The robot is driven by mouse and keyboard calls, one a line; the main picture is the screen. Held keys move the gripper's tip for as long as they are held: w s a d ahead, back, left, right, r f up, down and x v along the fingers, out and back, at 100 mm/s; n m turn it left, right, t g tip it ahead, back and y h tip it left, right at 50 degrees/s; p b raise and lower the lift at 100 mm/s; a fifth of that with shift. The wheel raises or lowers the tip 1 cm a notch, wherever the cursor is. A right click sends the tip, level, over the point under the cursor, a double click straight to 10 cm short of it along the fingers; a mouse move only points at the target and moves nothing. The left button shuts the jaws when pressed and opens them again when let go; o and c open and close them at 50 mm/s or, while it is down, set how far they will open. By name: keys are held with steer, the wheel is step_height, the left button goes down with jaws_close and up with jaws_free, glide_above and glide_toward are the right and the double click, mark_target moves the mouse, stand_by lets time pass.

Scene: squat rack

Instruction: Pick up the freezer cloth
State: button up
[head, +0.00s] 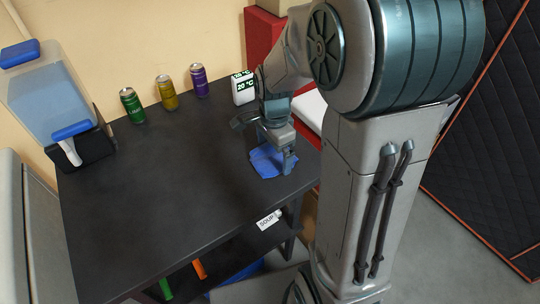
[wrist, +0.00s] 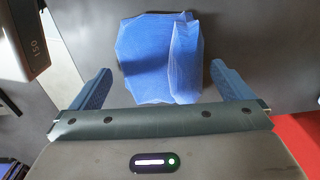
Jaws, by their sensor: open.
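The freezer cloth looks like a crumpled blue cloth (head: 266,162) on the dark table, near its right edge in the head view. In the wrist view the cloth (wrist: 152,60) lies ahead of the jaws, with a raised fold on its right side. My gripper (head: 275,155) is at the cloth in the head view. In the wrist view my gripper (wrist: 160,85) is open, its two blue fingers on either side of the cloth's near part. Bare table shows between each finger and the cloth. Whether the fingertips touch the table I cannot tell.
The dark table (head: 150,200) is clear at left and centre. Green (head: 132,106), yellow (head: 167,92) and purple (head: 199,80) cans stand along its back, with a white 20 °C display (head: 243,88) beside them. A blue-lidded dispenser (head: 45,95) stands at the back left.

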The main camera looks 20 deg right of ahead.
mark_target(274, 158)
steer(key=shift+f, duration=0.55)
steer(key=c, duration=0.8)
steer(key=shift+r, duration=0.15)
step_height(274, 158, up, 4)
steer(key=shift+r+p, duration=0.1)
steer(key=shift+p, duration=0.45)
steer(key=w+d+r, duration=0.1)
steer(key=d+r, duration=0.1)
steer(key=d, duration=0.1)
steer(key=w+d+r+p, duration=0.1)
steer(key=d+r, duration=0.1)
steer(key=d, duration=0.2)
steer(key=w+d+r, duration=0.1)
steer(key=d+r, duration=0.1)
steer(key=d, duration=0.2)
steer(key=shift+w+r, duration=0.25)
steer(key=shift+w, duration=0.05)
